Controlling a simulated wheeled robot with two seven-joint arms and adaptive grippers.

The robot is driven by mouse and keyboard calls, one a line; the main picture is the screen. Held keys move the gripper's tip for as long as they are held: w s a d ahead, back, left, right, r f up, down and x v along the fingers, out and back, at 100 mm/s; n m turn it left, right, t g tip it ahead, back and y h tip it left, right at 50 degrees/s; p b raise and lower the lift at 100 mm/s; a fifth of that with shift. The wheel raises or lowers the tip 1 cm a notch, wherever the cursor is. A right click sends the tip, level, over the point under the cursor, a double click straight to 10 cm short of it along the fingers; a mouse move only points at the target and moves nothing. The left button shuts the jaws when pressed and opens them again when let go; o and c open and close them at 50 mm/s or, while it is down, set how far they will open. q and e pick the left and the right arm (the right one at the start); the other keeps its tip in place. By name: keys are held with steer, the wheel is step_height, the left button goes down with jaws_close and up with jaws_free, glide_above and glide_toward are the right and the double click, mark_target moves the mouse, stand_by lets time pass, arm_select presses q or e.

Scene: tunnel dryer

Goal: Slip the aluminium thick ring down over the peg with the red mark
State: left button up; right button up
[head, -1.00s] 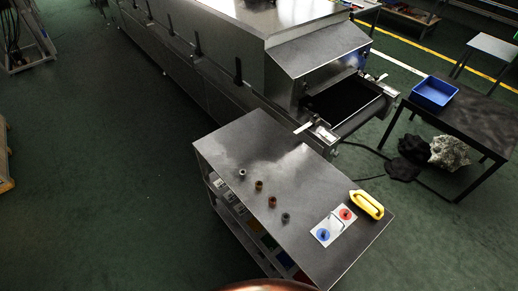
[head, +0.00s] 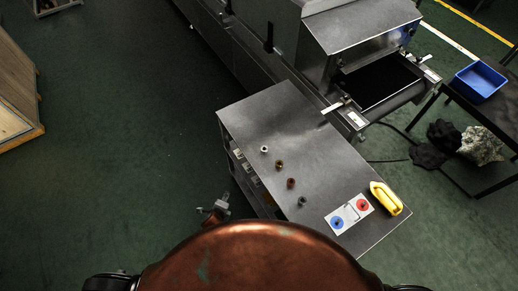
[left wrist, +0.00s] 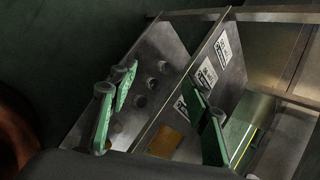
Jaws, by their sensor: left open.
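Several small rings stand in a slanting row on the grey metal table: a pale silvery ring (head: 264,149) at the far end, a brown ring (head: 280,164), a copper-brown ring (head: 291,183), and a dark grey ring (head: 302,201) nearest me. Which grey one is the thick aluminium ring is too small to tell. A white board (head: 349,214) carries a blue mark (head: 337,222) and a red mark (head: 362,205), each with a small dark peg. My left gripper (head: 215,209) is off the table's left side, open and empty; its green fingers show in the left wrist view (left wrist: 158,112). My right gripper is not visible.
A yellow object (head: 386,198) lies beside the board. The table (head: 318,142) is clear behind the rings. Shelves with labelled panels (left wrist: 226,55) lie close under my left gripper. The dryer with its belt (head: 380,82) stands behind; a blue bin (head: 479,82) is at the right.

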arm_select(q)
steer(key=w+d+r+m+t+p, duration=0.1)
steer(key=w+d+r+m, duration=0.2)
steer(key=r, duration=0.4)
steer(key=w+d+r+m+t, duration=0.2)
steer(key=r, duration=0.5)
steer(key=w+d+r+m+t+p, duration=0.1)
steer(key=w+d+r+m, duration=0.2)
steer(key=r, duration=0.5)
steer(key=m+t+h, duration=0.1)
steer(key=m+h, duration=0.2)
steer(key=m, duration=0.5)
glide_toward(265, 148)
steer(key=shift+w+a+f, duration=0.1)
steer(key=shift+w+f, duration=0.35)
steer(key=shift+f, duration=0.3)
steer(key=shift+w+d+b, duration=0.25)
steer(key=shift+b, duration=0.1)
steer(key=x, duration=0.2)
steer(key=b+x, duration=0.1)
steer(key=x, duration=0.4)
steer(key=shift+w+r+b, duration=0.2)
steer(key=shift+w+b, duration=0.1)
steer(key=shift+b, duration=0.1)
steer(key=shift+r, duration=0.1)
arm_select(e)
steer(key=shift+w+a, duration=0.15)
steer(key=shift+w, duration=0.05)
arm_select(q)
steer(key=shift+c, duration=0.4)
